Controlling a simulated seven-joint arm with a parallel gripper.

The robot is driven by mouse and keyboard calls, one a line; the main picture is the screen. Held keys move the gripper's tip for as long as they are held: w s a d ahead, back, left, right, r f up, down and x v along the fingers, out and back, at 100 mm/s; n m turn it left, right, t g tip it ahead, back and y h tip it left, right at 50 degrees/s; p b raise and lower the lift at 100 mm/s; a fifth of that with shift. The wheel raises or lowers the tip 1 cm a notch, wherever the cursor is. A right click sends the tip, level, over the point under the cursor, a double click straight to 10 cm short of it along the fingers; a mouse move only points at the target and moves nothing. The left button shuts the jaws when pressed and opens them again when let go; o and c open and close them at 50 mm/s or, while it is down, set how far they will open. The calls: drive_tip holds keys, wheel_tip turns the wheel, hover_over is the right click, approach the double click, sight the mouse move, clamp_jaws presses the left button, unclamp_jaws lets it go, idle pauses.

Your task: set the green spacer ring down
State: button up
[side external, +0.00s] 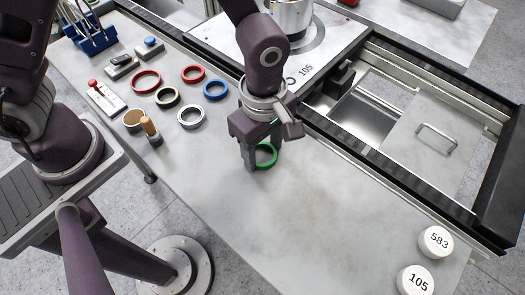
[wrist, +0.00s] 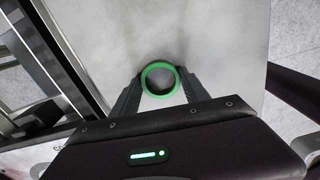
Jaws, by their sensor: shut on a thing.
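The green spacer ring (side external: 266,155) is at my gripper's fingertips, over the middle of the grey table (side external: 300,215) in the side external view. In the wrist view the green ring (wrist: 146,68) sits between the two dark fingers, one on each side of it. My gripper (side external: 258,160) points down and is shut on the ring; it also shows in the wrist view (wrist: 159,85). The ring looks close to the table top, but I cannot tell whether it touches it. One finger hides part of the ring in the side external view.
Several other rings, among them a red ring (side external: 146,80) and a blue ring (side external: 215,90), lie to the left. White discs marked 583 (side external: 436,241) and 105 (side external: 416,281) are at lower right. A dark-railed frame (side external: 400,175) runs along the right. The table around the ring is clear.

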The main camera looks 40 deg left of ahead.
wheel_tip(320, 180, up, 10)
drive_tip(key=w+a+f+m, duration=0.1)
drive_tip(key=w+a+m, duration=0.1)
drive_tip(key=a+m, duration=0.3)
drive_tip(key=w+a+f+m, duration=0.2)
drive_tip(key=a+m, duration=0.4)
drive_tip(key=a, duration=0.4)
drive_tip(key=w+a+f+m, duration=0.2)
drive_tip(key=w+a+m, duration=0.2)
drive_tip(key=a, duration=0.4)
drive_tip(key=shift+w+a+m, duration=0.2)
drive_tip(key=shift+m, duration=0.7)
drive_tip(key=s+a+r+m, duration=0.1)
drive_tip(key=s+a+r, duration=0.5)
drive_tip(key=s+a, duration=0.6)
drive_tip(key=f, duration=0.3)
drive_tip(key=a+f, duration=0.1)
drive_tip(key=f, duration=0.5)
drive_tip(key=shift+w+a+f, duration=0.2)
drive_tip(key=shift+f, duration=0.1)
drive_tip(key=shift+f, duration=0.15)
drive_tip(key=shift+f, duration=0.15)
